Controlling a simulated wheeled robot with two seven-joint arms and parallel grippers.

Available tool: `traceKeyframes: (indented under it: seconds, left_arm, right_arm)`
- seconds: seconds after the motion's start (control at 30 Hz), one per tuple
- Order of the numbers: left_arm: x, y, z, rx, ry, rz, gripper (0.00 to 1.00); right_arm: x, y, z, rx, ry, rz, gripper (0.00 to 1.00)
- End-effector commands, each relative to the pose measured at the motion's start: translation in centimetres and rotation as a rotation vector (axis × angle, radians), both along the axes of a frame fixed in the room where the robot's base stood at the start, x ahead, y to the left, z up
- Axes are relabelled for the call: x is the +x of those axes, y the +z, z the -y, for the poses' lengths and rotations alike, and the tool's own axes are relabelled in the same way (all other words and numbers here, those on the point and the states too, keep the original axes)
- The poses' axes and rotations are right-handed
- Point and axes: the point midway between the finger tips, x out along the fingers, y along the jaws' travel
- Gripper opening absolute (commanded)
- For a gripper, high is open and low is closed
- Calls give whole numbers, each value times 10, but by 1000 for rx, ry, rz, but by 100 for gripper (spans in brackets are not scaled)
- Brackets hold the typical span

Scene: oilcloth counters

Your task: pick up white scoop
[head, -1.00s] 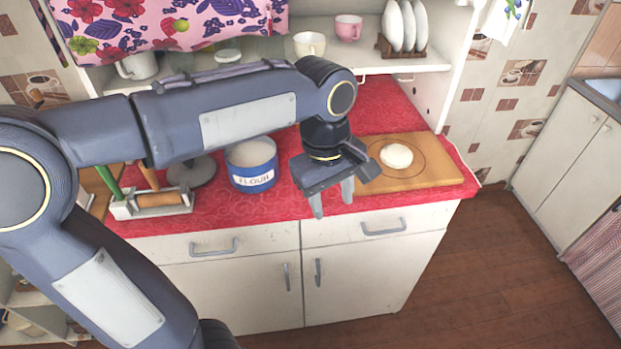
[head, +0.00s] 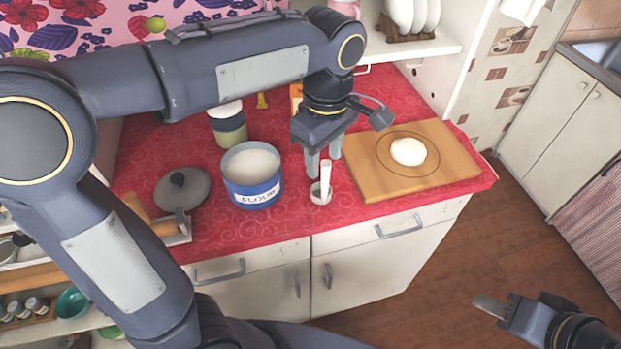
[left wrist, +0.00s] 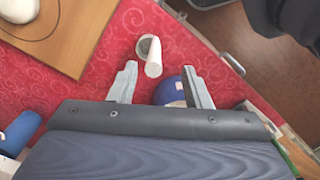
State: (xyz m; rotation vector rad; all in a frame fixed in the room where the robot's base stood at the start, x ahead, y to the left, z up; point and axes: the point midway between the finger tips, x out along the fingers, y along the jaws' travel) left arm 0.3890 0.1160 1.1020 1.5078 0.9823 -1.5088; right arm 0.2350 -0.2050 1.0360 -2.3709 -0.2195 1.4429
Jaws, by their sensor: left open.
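The white scoop (head: 321,194) stands on the red counter between the blue flour tin and the wooden board, its handle pointing up. In the left wrist view the scoop (left wrist: 152,58) appears just beyond the fingertips, slightly left of the middle between them. My left gripper (head: 323,166) is open and empty, pointing down just above and behind the scoop. One finger overlaps the handle in the head view; I cannot tell whether they touch. The left gripper's two fingers (left wrist: 160,72) show apart in the wrist view. My right gripper (head: 490,306) is at the lower right, away from the counter.
The flour tin (head: 252,190) stands left of the scoop. The wooden board (head: 372,185) with a dough round (head: 408,151) lies to the right. A grey lid (head: 183,190) and a jar (head: 229,126) are farther left. The counter's front edge is close to the scoop.

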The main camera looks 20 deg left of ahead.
Motion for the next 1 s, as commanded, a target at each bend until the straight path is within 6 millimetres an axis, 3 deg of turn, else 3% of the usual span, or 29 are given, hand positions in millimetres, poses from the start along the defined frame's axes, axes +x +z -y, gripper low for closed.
traceKeyframes:
  seconds: [0.6, 0.9, 1.0]
  left_arm:
    - [7, -73, 1, 1, 0, -3, 44]
    - [7, -78, 1, 0, 0, -1, 44]
    - [7, -77, 1, 0, 0, -1, 31]
  right_arm:
    - [0, 4, 0, 0, 0, 0, 36]
    - [0, 4, 0, 0, 0, 0, 36]
    - [0, 4, 0, 0, 0, 0, 36]
